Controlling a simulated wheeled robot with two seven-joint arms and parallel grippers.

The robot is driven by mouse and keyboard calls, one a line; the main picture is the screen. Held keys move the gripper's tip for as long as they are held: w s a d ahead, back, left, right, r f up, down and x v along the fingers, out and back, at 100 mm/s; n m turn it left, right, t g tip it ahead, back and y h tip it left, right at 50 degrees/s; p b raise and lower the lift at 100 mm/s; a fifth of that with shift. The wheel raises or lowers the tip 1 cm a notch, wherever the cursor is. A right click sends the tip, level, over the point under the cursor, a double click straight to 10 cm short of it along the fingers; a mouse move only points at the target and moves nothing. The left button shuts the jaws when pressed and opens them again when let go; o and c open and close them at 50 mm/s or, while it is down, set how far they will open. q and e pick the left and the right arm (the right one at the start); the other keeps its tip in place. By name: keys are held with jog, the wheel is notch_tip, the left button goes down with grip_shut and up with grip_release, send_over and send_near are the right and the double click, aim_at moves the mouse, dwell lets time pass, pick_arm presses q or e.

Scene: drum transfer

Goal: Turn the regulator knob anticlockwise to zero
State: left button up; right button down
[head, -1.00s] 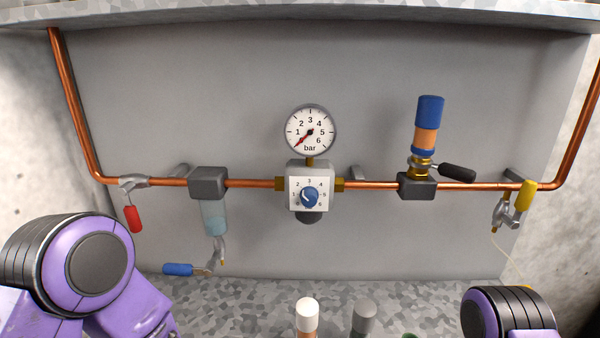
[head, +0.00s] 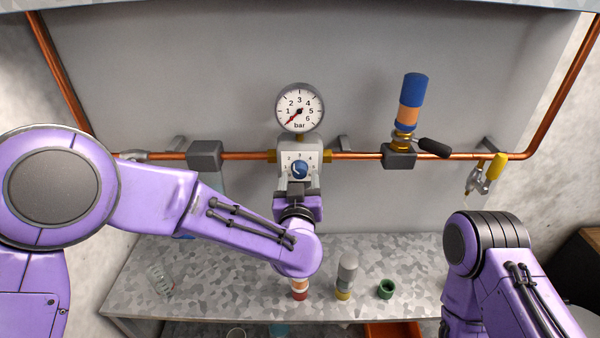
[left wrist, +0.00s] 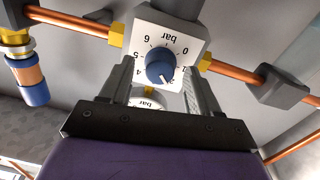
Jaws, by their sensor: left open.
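The blue regulator knob (head: 300,170) sits on a white dial plate on the grey regulator block. In the left wrist view, which shows the dial upside down, the knob (left wrist: 159,67) has its white mark between about 2 and 3. The round gauge (head: 299,108) above has its red needle low at the left, near zero. My left gripper (head: 298,184) is open just below and in front of the knob. In the left wrist view its two fingers stand on either side of the knob, apart from it. My right gripper is not in view.
A copper pipe (head: 352,155) runs along the wall through the regulator. A yellow-handled valve (head: 497,166) and a blue and orange cylinder (head: 411,103) with a black lever stand to the right. A grey bottle (head: 346,272) and a green ring (head: 386,289) are on the bench below.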

pick_arm(q)
jog(key=shift+w, duration=0.4)
jog(key=c, duration=1)
jog(key=shift+c, duration=0.2)
jog(key=shift+f, duration=0.1)
